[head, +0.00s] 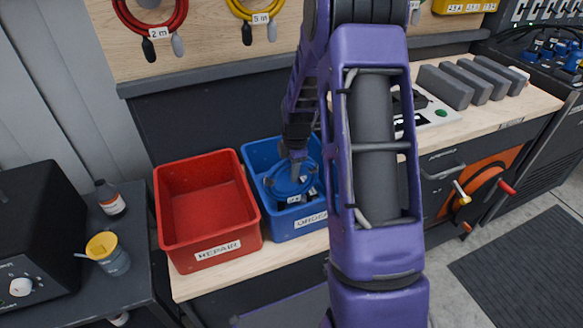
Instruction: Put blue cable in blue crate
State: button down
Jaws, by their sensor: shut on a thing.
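The blue crate (297,224) stands on the wooden bench with a white label on its front, partly hidden by my arm. The blue cable (284,188) is a coil with a small white tag, seen within the crate's outline. My gripper (297,168) points down at the crate and is shut on the cable coil. Whether the coil touches the crate floor I cannot tell. The crate's right side is hidden behind my purple arm.
A red crate (208,207) labelled REPAIR stands empty just left of the blue crate. Red (150,25) and yellow (254,14) cable coils hang on the board behind. Several grey blocks (472,80) lie at the bench's right. A dark side table with a bottle (110,200) and cup is at the left.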

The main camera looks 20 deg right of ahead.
jog(key=shift+f, duration=0.35)
dwell(0.4)
jog(key=c, duration=0.6)
grip_release()
jog(key=shift+o, duration=0.9)
jog(key=shift+s+f, duration=0.1)
jog(key=s+r+p, duration=0.3)
jog(key=r, duration=1.4)
jog(key=shift+s+r, duration=0.15)
